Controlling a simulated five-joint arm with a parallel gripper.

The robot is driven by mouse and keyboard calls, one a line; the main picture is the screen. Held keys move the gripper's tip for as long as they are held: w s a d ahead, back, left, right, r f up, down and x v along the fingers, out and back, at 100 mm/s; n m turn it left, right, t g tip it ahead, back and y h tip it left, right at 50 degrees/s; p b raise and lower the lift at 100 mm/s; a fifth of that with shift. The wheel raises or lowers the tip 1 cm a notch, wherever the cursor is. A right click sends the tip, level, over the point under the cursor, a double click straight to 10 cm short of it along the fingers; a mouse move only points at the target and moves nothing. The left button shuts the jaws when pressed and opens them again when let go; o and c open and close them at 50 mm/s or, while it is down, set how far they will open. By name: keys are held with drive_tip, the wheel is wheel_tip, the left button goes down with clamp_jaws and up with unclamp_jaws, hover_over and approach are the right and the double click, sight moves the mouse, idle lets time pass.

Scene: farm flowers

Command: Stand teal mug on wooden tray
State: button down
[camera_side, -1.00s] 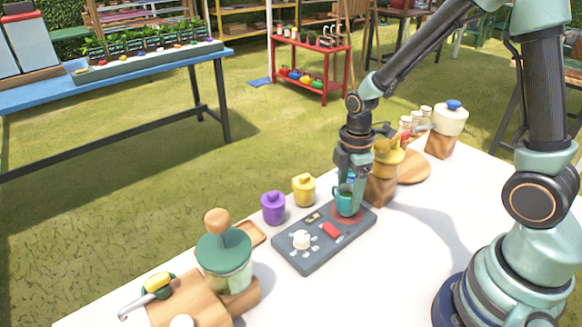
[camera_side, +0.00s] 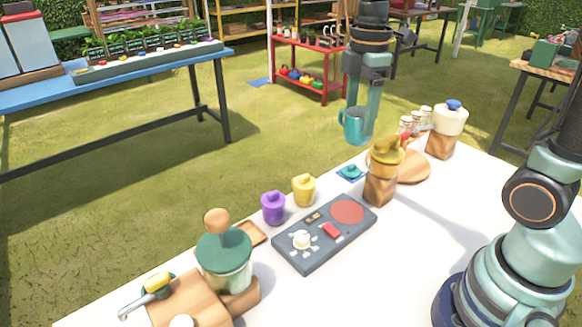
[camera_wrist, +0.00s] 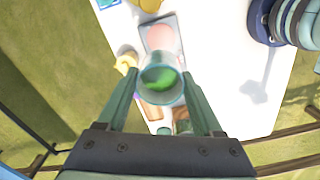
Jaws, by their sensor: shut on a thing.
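The teal mug (camera_side: 353,124) is upright in the side view, held high above the far edge of the white table. My gripper (camera_side: 362,128) is shut on it. The wrist view shows the mug (camera_wrist: 161,92) from above between the fingers (camera_wrist: 160,82), with green contents inside. A small wooden tray (camera_side: 255,237) lies on the table to the lower left, partly hidden behind the green-lidded jar. Its visible part is bare. The mug is well apart from it, higher and to the right.
A grey panel (camera_side: 310,255) with a bare red disc (camera_side: 347,211) lies mid-table. Purple (camera_side: 273,208) and yellow (camera_side: 304,190) pots stand behind it. The green-lidded jar (camera_side: 224,262) crowds the tray. A yellow-topped wooden block (camera_side: 381,180) stands right. The front table area is clear.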

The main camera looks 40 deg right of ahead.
drive_tip(key=shift+w+a+r, duration=0.25)
drive_tip(key=shift+w+r, duration=0.05)
drive_tip(key=shift+r, duration=0.05)
drive_tip(key=w+a+f, duration=0.1)
drive_tip(key=w+a, duration=0.4)
drive_tip(key=a, duration=0.6)
drive_tip(key=w+a+f, duration=0.1)
drive_tip(key=w+a, duration=0.4)
drive_tip(key=a, duration=0.6)
drive_tip(key=shift+m+t, duration=0.3)
drive_tip(key=shift+m, duration=0.1)
drive_tip(key=f, duration=2)
drive_tip(key=shift+a, duration=0.2)
drive_tip(key=shift+c, duration=0.2)
unclamp_jaws()
drive_tip(key=shift+s, duration=0.1)
